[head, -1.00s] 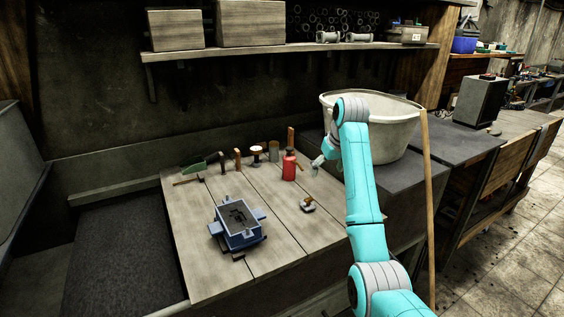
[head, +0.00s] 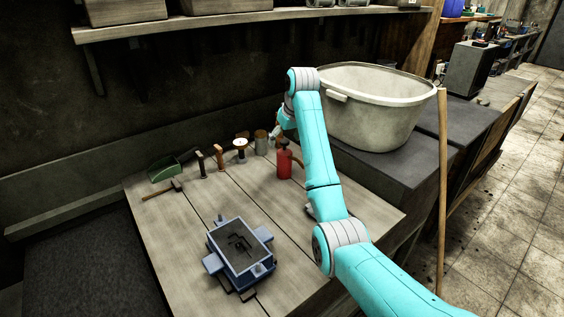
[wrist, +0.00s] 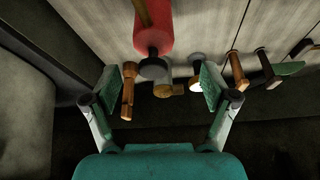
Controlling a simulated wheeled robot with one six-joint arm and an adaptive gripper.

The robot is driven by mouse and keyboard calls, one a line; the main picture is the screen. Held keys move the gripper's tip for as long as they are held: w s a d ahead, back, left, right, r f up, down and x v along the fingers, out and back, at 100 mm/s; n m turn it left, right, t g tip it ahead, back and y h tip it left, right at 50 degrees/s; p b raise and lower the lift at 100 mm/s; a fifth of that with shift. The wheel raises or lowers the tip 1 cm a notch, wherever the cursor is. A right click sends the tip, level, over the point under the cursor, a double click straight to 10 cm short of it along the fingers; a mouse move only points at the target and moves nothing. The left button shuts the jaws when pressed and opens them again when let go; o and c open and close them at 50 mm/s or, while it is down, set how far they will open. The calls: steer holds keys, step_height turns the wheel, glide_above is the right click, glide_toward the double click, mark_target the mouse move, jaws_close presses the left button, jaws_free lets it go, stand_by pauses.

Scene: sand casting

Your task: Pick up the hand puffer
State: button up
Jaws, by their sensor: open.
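The red bottle-shaped thing (head: 284,162), which looks like the hand puffer, stands upright near the back of the wooden bench. In the wrist view its red body (wrist: 153,32) shows at the top, with a grey round end and a brown rod across it. My gripper (wrist: 160,82) is open and empty. Its fingers spread wide to either side of the red thing's grey end, which lies ahead between them. I see no contact.
A wood-handled tool (wrist: 128,92) is close to the left finger. A white-topped tool (head: 240,150), wood-handled tools (head: 218,157) and a green scoop (head: 166,169) stand left along the back. A blue moulding flask (head: 240,252) is in front. A large pale tub (head: 370,115) is at right.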

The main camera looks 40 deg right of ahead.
mark_target(284, 150)
steer(key=x, duration=0.2)
steer(key=shift+w+f, duration=0.2)
steer(key=shift+f, duration=0.15)
steer(key=shift+s+d+x, duration=0.15)
steer(key=shift+d+x, duration=0.05)
steer(key=shift+x, duration=1.1)
steer(key=shift+s+d+x, duration=0.1)
steer(key=shift+d+x, duration=0.1)
steer(key=shift+x, duration=1.15)
steer(key=c, duration=1.5)
